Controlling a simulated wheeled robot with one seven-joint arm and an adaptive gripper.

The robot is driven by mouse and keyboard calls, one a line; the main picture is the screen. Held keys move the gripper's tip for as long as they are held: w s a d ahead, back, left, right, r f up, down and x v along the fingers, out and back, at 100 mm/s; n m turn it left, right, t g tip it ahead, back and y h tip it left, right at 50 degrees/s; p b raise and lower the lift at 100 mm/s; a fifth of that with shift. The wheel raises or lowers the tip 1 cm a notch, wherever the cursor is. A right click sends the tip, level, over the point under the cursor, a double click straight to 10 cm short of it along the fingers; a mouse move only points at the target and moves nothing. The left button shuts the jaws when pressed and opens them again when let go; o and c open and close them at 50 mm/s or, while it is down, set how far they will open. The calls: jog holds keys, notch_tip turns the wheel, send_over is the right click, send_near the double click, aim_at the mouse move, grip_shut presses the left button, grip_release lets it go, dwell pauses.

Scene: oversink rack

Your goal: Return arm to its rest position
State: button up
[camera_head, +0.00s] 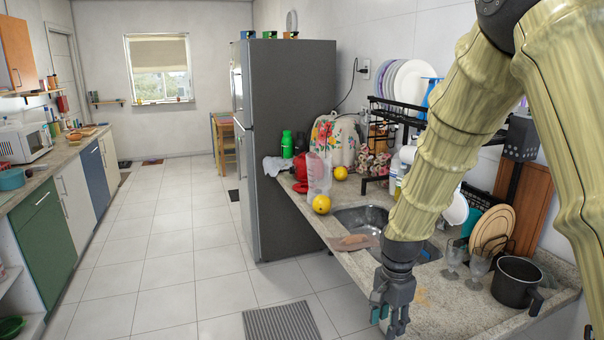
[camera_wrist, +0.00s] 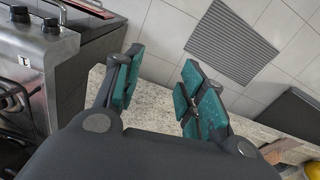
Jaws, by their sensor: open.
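My gripper (camera_head: 388,316) points down at the near front edge of the granite counter (camera_head: 448,302), at the lower right of the head view. My arm, in a pale yellow cover, comes down from the upper right. In the wrist view my gripper (camera_wrist: 157,95) shows two teal-padded fingers spread apart with nothing between them. The granite counter edge (camera_wrist: 152,104) and floor lie beyond the fingers.
The sink (camera_head: 368,218), two glasses (camera_head: 466,262) and a dark pot (camera_head: 517,282) are close to my arm. The oversink rack (camera_head: 400,106) holds plates behind it. A stove (camera_wrist: 45,60) is at left in the wrist view. The tiled floor (camera_head: 165,255) is mostly clear; a grey mat (camera_head: 280,322) lies there.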

jog(key=s+f+n, duration=0.2)
jog(key=s+f, duration=0.2)
jog(key=f, duration=0.3)
jog(key=s+d+f+n, duration=0.15)
jog(key=s+f, duration=0.25)
jog(key=f, duration=0.4)
jog(key=s+f+n, duration=0.2)
jog(key=s+f, duration=0.3)
jog(key=f, duration=0.2)
jog(key=s+f+n, duration=0.3)
jog(key=s+f, duration=0.3)
jog(key=s, duration=0.4)
jog(key=s+d+f+n, duration=0.1)
jog(key=s+f+n, duration=0.2)
jog(key=s, duration=0.8)
notch_tip(320, 180, down, 3)
jog(key=shift+s+r+n, duration=0.15)
jog(key=shift+s+n, duration=0.1)
jog(key=shift+n, duration=0.1)
jog(key=shift+c, duration=0.6)
jog(key=shift+s+a, duration=0.1)
jog(key=shift+s, duration=0.05)
